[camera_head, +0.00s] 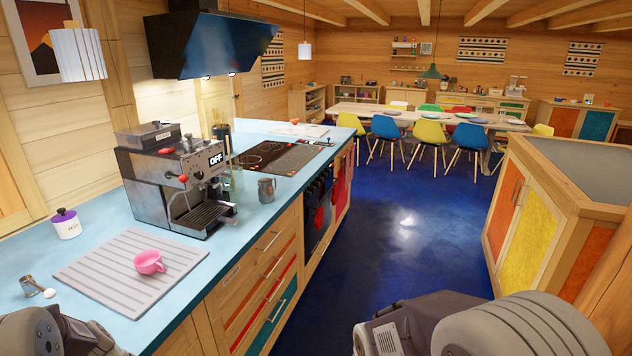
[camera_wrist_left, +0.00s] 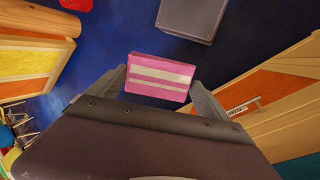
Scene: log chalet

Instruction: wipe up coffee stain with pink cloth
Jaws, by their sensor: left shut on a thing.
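A pink cloth (camera_wrist_left: 149,91) with pale stripes shows in the left wrist view, folded into a block. It sits between the two fingers of my left gripper (camera_wrist_left: 160,78), which is shut on it, over the blue floor. In the head view only parts of my arms show along the bottom edge, and neither gripper is visible there. I cannot make out a coffee stain in either view.
The blue counter (camera_head: 110,228) runs along the left. It bears a striped mat (camera_head: 105,275), a pink cup (camera_head: 149,262), a coffee machine (camera_head: 170,185), a metal jug (camera_head: 266,190) and a purple-lidded jar (camera_head: 66,224). Open floor (camera_head: 410,225) lies between counter and right cabinet (camera_head: 545,215).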

